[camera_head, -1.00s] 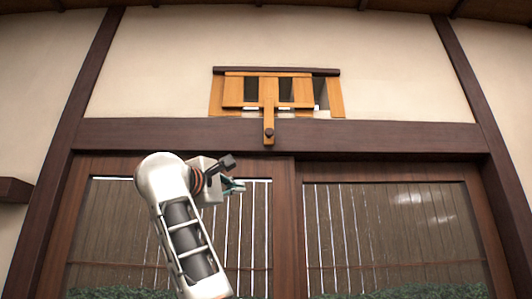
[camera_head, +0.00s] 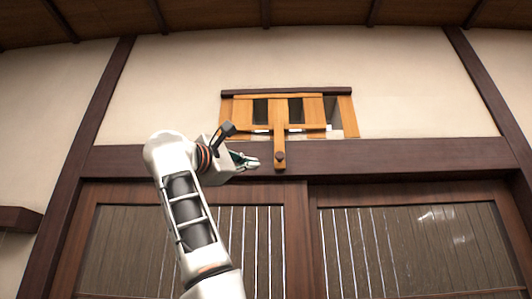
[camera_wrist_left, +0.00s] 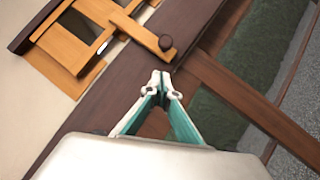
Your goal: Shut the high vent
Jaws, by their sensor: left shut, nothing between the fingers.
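The high vent (camera_head: 346,117) is a light wooden slatted panel in the wall above the dark lintel. Its sliding panel (camera_head: 312,110) shows dark gaps between the slats, and a gap also shows at the right of the frame. My left gripper (camera_head: 255,162) is shut and empty, just left of the knob. My right gripper is out of view.
The dark lintel beam (camera_head: 400,158) runs across below the vent. Slatted sliding doors (camera_head: 400,235) stand under it. A dark rail (camera_head: 285,91) tops the vent. The plaster wall around the vent is clear.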

